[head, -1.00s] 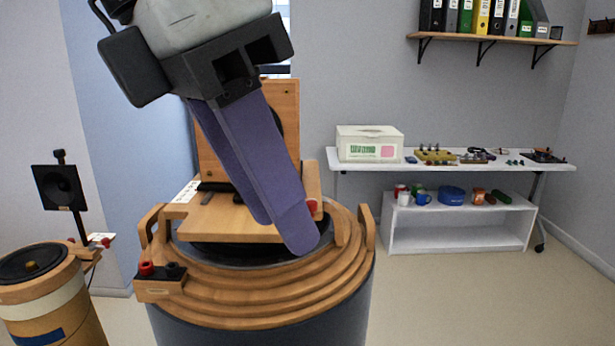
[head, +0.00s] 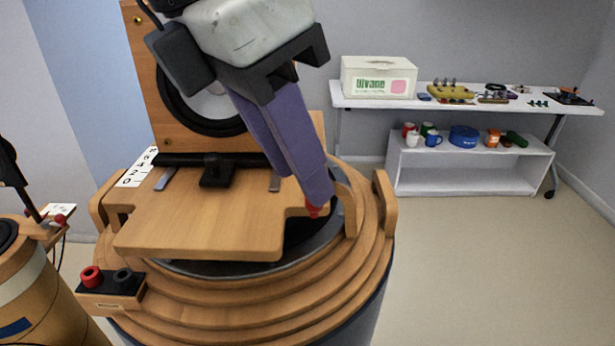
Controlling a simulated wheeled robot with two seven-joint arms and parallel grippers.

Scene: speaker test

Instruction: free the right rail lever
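The right rail lever is probably the small red-tipped part (head: 313,211) at the right edge of the wooden sliding board (head: 200,225). Most of it is hidden behind my fingertip. My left gripper (head: 308,190) comes down from the top with two long purple fingers, its tips at this red part. The fingers overlap in this view, so I cannot tell whether they are closed on it. The board carries an upright wooden panel with a speaker cone (head: 205,105), partly hidden by my gripper. My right gripper is not in view.
The board sits over a round stepped wooden drum (head: 340,260) with upright handles. Red and black terminals (head: 110,280) are at its front left. Another drum (head: 45,290) stands at left. A white table (head: 350,98) with a box and small parts stands behind right. Floor at right is clear.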

